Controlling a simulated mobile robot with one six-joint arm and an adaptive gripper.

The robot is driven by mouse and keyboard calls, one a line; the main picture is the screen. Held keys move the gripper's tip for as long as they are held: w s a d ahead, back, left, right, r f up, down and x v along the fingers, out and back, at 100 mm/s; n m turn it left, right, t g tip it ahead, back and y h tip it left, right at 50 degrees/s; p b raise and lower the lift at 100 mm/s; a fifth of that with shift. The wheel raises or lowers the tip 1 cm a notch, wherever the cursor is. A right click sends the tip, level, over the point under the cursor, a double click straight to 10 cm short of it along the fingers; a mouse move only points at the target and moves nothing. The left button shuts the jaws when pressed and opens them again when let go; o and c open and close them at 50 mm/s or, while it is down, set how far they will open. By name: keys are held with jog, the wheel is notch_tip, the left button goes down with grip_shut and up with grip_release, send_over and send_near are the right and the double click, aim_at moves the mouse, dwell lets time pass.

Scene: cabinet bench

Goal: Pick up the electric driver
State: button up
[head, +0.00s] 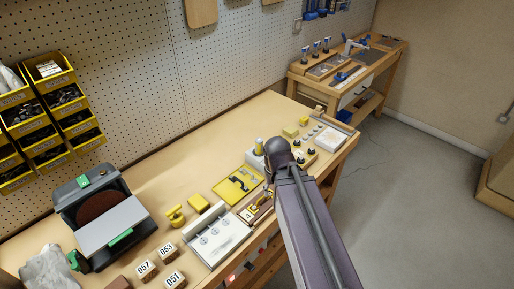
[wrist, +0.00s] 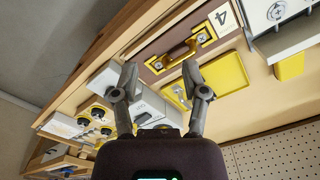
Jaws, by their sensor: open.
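I cannot pick out the electric driver with certainty in either view. A small yellow tool with a dark part (head: 176,217) lies on the bench in the head view, left of the yellow block; it is too small to identify. My gripper (wrist: 160,75) is open and empty in the wrist view, its two fingers spread above the bench. In the head view my arm hides the gripper's fingers and part of the bench.
A yellow tray (head: 229,191) of grey tools lies beside the board. A white fixture (head: 215,238), a sander (head: 103,214) and numbered blocks (head: 146,269) stand nearer. White boxes with black knobs (wrist: 96,113) are left in the wrist view. Open bench top lies along the pegboard.

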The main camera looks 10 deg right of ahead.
jog(key=o, duration=0.4)
jog(key=shift+w, duration=0.2)
jog(key=shift+o, duration=0.2)
notch_tip(320, 180, up, 8)
jog(key=m+p, duration=0.4)
jog(key=p, duration=0.4)
send_over(259, 146)
jog(key=w, duration=0.1)
jog(key=shift+d, duration=0.1)
jog(key=shift+f, duration=0.15)
notch_tip(259, 146, down, 8)
jog(key=b, duration=0.8)
jog(key=shift+w+f+b, duration=0.1)
jog(key=shift+f+b, duration=0.15)
jog(key=shift+b, duration=0.1)
jog(key=shift+f, duration=0.1)
jog(key=shift+w+d+f+b, duration=0.1)
jog(key=shift+w+f+b, duration=0.05)
jog(key=shift+f+b, duration=2.45)
jog(key=shift+r, duration=0.15)
